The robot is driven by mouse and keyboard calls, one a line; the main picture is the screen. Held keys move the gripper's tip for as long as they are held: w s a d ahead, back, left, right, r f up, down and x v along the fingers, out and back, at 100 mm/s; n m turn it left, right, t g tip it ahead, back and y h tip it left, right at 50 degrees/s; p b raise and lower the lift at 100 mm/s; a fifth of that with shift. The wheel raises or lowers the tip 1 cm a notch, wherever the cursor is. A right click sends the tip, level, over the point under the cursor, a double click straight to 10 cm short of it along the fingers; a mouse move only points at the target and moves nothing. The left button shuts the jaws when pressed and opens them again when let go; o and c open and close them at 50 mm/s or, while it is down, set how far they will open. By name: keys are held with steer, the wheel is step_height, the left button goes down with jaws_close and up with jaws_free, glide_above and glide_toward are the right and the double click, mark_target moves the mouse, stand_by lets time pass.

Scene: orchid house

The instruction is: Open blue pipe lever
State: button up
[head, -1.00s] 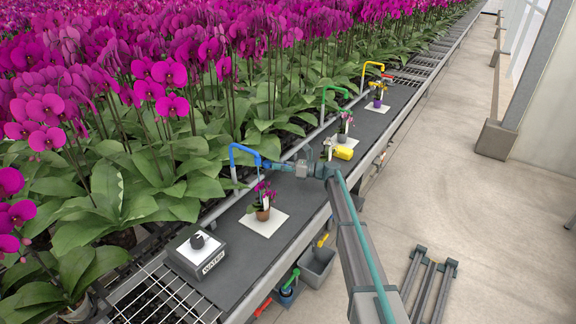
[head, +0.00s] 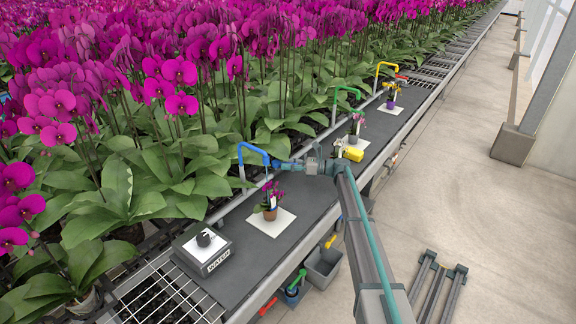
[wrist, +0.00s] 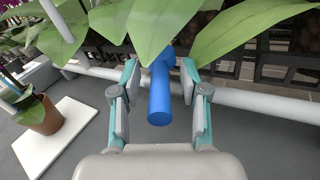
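The blue pipe (head: 252,147) arches up from the white rail at the back of the dark bench in the head view. In the wrist view the blue lever (wrist: 160,98) points toward me, with its far end under leaves. My gripper (wrist: 158,95) is open, with one finger on each side of the lever and visible gaps between. In the head view my gripper (head: 280,164) is at the right end of the blue pipe, small and partly merged with it.
A potted orchid (head: 270,208) on a white card (head: 281,227) stands close in front of the blue pipe. A box marked WATER (head: 204,259) is at the near left. Green (head: 346,90) and yellow (head: 390,66) pipes stand farther back. Leaves overhang the lever.

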steer(key=shift+d, duration=0.1)
steer(key=d, duration=1.1)
steer(key=shift+s+d, duration=0.25)
steer(key=shift+d, duration=0.15)
